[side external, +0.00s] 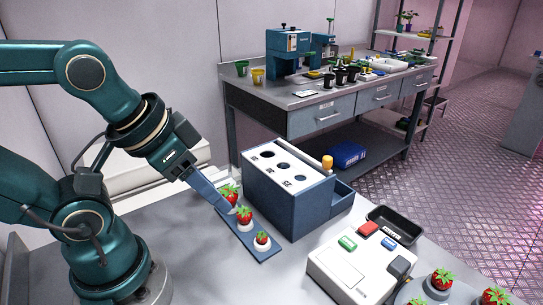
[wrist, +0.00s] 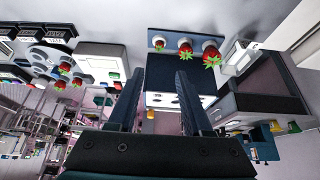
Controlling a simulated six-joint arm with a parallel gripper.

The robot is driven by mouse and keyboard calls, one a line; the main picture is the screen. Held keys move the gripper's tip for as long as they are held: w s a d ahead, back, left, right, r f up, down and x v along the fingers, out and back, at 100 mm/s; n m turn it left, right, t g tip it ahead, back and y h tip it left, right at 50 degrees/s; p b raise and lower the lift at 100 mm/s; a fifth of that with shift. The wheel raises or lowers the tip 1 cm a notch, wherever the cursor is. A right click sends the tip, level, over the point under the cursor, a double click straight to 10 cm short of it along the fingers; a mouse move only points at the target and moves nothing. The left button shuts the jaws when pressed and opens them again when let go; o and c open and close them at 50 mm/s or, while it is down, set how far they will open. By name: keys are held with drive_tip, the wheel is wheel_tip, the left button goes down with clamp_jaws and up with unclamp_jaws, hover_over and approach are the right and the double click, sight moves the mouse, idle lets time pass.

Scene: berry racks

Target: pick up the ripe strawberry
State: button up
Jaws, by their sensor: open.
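Three red strawberries with green leaves stand on white cups along a blue strip (side external: 268,251): a far one (side external: 229,193), a middle one (side external: 244,216) and a near one (side external: 262,238). All three look red, so I cannot tell which is the ripe one meant. They also show in the wrist view, a large one (wrist: 211,54), a middle one (wrist: 185,47) and a small one (wrist: 159,45), beyond the fingertips. My gripper (wrist: 161,75) is open and empty. In the side view its fingers (side external: 212,194) point down beside the far strawberry and partly cover its cup.
A blue box (side external: 285,205) with a white holed top stands close right of the strip. A white device (side external: 345,270) with coloured blocks and a black tray (side external: 393,226) lie further right. More strawberries (side external: 443,279) stand at the near right edge. A workbench (side external: 310,100) stands behind.

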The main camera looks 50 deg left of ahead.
drive_tip(key=o, duration=0.5)
drive_tip(key=n+g+y, duration=0.2)
drive_tip(key=g+y, duration=0.2)
drive_tip(key=g, duration=0.1)
hover_over(229, 193)
drive_tip(key=d, duration=0.2)
drive_tip(key=f, duration=0.7)
drive_tip(key=shift+s+a+f, duration=0.15)
drive_tip(key=shift+a+f, duration=0.1)
drive_tip(key=shift+f, duration=0.1)
drive_tip(key=shift+x, duration=2.5)
